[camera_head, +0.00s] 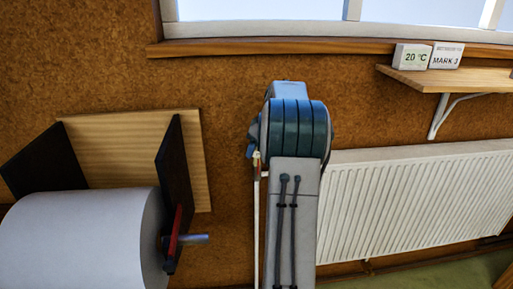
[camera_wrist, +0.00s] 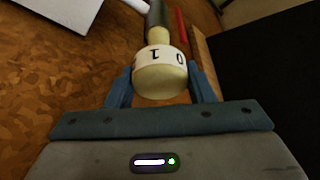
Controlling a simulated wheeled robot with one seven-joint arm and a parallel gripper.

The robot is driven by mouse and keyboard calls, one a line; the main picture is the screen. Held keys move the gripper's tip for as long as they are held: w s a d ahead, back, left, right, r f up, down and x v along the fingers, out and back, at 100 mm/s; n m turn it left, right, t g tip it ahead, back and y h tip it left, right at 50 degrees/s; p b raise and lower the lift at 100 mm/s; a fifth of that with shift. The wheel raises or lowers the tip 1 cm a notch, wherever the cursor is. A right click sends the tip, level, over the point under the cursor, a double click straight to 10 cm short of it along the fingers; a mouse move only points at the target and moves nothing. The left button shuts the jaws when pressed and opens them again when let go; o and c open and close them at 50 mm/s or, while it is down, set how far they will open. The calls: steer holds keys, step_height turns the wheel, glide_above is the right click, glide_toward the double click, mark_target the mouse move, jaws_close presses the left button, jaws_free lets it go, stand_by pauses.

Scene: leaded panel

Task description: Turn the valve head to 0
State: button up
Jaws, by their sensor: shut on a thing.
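The valve head (camera_wrist: 160,72) is a cream, rounded knob with a white number band in the wrist view. The figures 1 and 0 show on the band, 1 near the middle and 0 toward the right. My gripper (camera_wrist: 161,80) is shut on the valve head, with one blue finger on each side of it. A dark stem runs up from the knob. In the head view my arm covers most of this spot. A small pale piece (camera_head: 257,159) shows at my gripper's left edge, above a thin white pipe (camera_head: 256,220).
A white radiator (camera_head: 410,200) is on the wall to the right. A shelf (camera_head: 450,79) holds signs reading "20 °C" (camera_head: 411,56) and "MARK 3" (camera_head: 446,56). A large white roll (camera_head: 85,240) in a dark-sided holder (camera_head: 174,185) stands close on the left.

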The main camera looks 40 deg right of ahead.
steer(key=o, duration=1)
steer(key=shift+c, duration=0.2)
steer(key=shift+r, duration=0.1)
steer(key=v, duration=1.3)
steer(key=shift+r, duration=0.3)
steer(key=shift+s, duration=0.1)
